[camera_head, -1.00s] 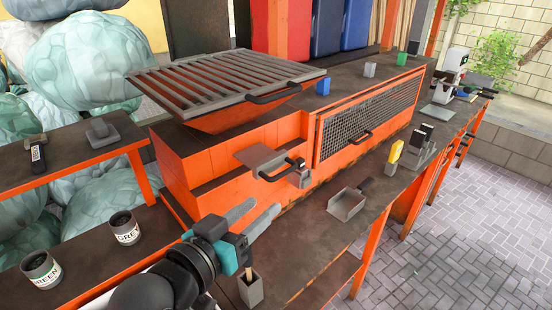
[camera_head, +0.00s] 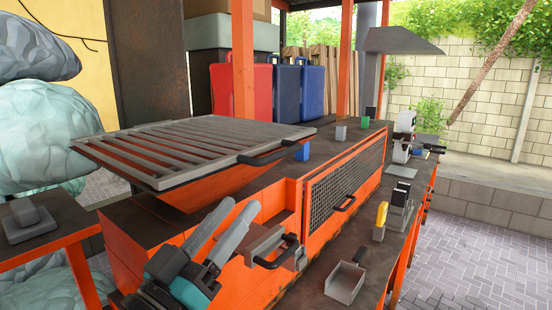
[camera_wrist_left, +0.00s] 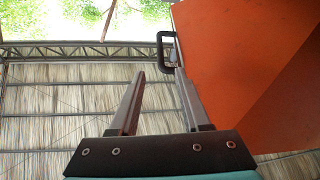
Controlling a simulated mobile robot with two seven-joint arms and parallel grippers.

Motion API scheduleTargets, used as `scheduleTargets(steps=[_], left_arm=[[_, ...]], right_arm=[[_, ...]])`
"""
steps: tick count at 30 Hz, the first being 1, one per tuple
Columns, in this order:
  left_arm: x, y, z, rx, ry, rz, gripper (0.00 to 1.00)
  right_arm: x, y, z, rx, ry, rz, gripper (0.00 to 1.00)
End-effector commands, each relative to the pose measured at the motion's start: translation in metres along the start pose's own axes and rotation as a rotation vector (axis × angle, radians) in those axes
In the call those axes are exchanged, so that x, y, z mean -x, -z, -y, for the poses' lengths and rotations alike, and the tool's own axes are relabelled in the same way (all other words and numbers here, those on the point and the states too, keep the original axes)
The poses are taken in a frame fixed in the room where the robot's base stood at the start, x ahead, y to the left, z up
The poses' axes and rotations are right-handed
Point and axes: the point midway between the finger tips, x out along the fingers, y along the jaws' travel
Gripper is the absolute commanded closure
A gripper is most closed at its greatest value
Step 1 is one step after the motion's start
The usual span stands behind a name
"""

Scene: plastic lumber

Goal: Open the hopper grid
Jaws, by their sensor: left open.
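The hopper grid (camera_head: 190,148) is a grey slatted grate lying flat over the orange hopper. A black bar handle (camera_head: 276,151) is on its right front edge. My left gripper (camera_head: 241,206) is open and empty, in front of and below the grid, its two grey fingers pointing up. In the left wrist view, the fingers of the left gripper (camera_wrist_left: 160,74) point up past the orange hopper side (camera_wrist_left: 235,70). The dark handle (camera_wrist_left: 161,50) shows beyond the fingertips, near the right one, apart from them as far as I can tell. My right gripper is out of view.
A small drawer-like chute with a black handle (camera_head: 277,254) is right beside my left gripper. A mesh panel (camera_head: 345,187) is to its right. A metal scoop (camera_head: 345,281) lies on the bench. A blue block (camera_head: 302,152) is behind the grid handle.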

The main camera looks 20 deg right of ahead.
Motion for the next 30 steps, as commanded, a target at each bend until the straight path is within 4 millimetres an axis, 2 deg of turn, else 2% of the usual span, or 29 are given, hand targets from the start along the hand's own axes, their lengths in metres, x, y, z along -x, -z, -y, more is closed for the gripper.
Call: scheduleTargets(steps=[9,18,24,30], left_arm=[[-0.062,0.003,-0.001,0.0,-0.002,-0.001,0.53],[-0.112,0.002,-0.001,0.0,-0.001,0.0,0.53],[-0.132,0.001,-0.001,-0.001,-0.001,0.001,0.53],[-0.139,0.001,-0.001,-0.001,-0.001,0.001,0.53]], right_arm=[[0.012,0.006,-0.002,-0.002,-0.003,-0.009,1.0],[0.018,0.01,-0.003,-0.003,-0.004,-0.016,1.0],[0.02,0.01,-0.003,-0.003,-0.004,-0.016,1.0],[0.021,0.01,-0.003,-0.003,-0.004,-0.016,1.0]])
